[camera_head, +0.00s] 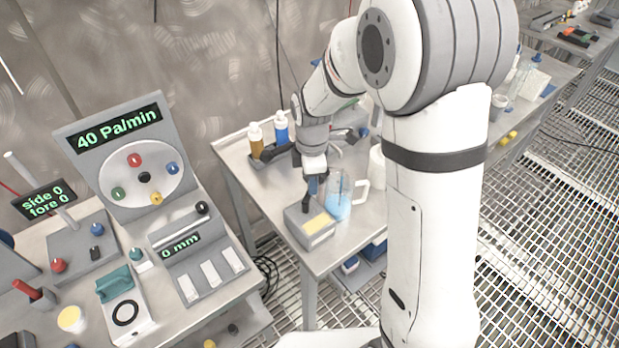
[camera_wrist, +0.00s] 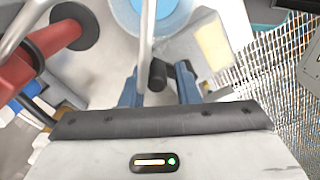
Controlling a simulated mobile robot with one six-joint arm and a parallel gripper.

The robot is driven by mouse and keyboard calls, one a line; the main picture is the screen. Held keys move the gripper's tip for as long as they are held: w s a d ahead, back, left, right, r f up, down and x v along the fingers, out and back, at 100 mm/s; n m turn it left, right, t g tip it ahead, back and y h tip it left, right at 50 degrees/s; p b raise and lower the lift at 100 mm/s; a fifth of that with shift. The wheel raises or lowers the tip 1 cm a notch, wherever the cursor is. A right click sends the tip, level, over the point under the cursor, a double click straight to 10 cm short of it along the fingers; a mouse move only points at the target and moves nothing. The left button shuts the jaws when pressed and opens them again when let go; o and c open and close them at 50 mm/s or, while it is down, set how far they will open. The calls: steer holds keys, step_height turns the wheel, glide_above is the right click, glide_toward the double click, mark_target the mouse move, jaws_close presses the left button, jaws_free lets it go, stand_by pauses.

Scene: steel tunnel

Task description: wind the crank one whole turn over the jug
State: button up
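The clear jug (camera_head: 338,208) with blue liquid stands on the steel table, just right of my gripper (camera_head: 312,188). Its round mouth and blue contents show at the top of the wrist view (camera_wrist: 155,12). A grey metal rod of the crank (camera_wrist: 147,45) runs down from over the jug, and a dark cylindrical knob (camera_wrist: 158,74) is beside its lower end. My gripper (camera_wrist: 160,88) has its blue fingers apart, one on each side of the rod and knob, with a visible gap at the knob. The crank's mount is hard to make out in the head view.
A grey box with a yellow pad (camera_head: 316,226) sits at the table's front corner, left of the jug. Amber (camera_head: 256,140) and blue (camera_head: 281,128) bottles stand behind. A white roll (camera_head: 377,166) is near the jug's right. A console (camera_head: 140,180) fills the left.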

steer(key=shift+o, duration=1.1)
steer(key=shift+w, duration=0.1)
steer(key=shift+r, duration=0.2)
step_height(320, 180, up, 7)
steer(key=shift+r, duration=0.2)
steer(key=shift+c, duration=0.2)
